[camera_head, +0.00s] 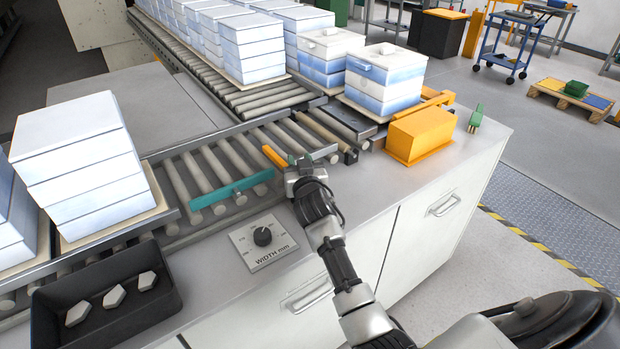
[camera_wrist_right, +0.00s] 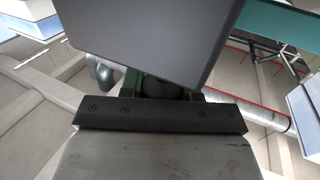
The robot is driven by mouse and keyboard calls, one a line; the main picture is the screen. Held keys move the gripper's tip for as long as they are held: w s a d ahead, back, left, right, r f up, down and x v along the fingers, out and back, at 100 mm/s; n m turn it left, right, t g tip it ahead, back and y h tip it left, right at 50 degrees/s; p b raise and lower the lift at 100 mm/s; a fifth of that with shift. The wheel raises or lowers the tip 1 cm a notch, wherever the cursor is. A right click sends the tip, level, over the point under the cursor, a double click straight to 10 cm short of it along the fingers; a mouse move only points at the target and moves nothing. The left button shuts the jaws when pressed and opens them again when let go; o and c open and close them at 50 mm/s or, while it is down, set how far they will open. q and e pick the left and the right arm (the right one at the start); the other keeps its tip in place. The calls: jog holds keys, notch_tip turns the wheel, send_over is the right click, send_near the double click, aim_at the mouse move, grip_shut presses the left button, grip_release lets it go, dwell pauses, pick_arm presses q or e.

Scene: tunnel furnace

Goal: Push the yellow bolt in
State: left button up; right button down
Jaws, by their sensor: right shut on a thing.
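My right gripper (camera_head: 302,163) is low over the roller conveyor's front edge. It is shut on a grey block (camera_head: 325,153), which also fills the top of the right wrist view (camera_wrist_right: 150,35) and hides the fingertips there. A short yellow-orange bar (camera_head: 274,157) is just left of the gripper, over the rollers. Whether it touches the gripper I cannot tell. Another yellow bar (camera_head: 438,100) shows behind an orange box (camera_head: 420,132) on the counter at the right. Which of these is the yellow bolt is not clear. My left gripper is not in view.
A teal bar (camera_head: 228,191) lies across the rollers (camera_head: 205,173). A black tray (camera_head: 105,305) holds white pieces at lower left. Blue-white block stacks (camera_head: 384,78) stand behind. A green piece (camera_head: 476,118) is at the far right counter corner.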

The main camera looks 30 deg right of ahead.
jog(key=shift+r, duration=0.1)
jog(key=c, duration=1.2)
grip_release()
jog(key=o, duration=0.4)
jog(key=shift+w, duration=0.35)
jog(key=shift+s, duration=0.15)
jog(key=b+v, duration=0.1)
jog(key=v, duration=0.9)
jog(key=shift+s+a, duration=0.15)
jog(key=shift+s, duration=0.2)
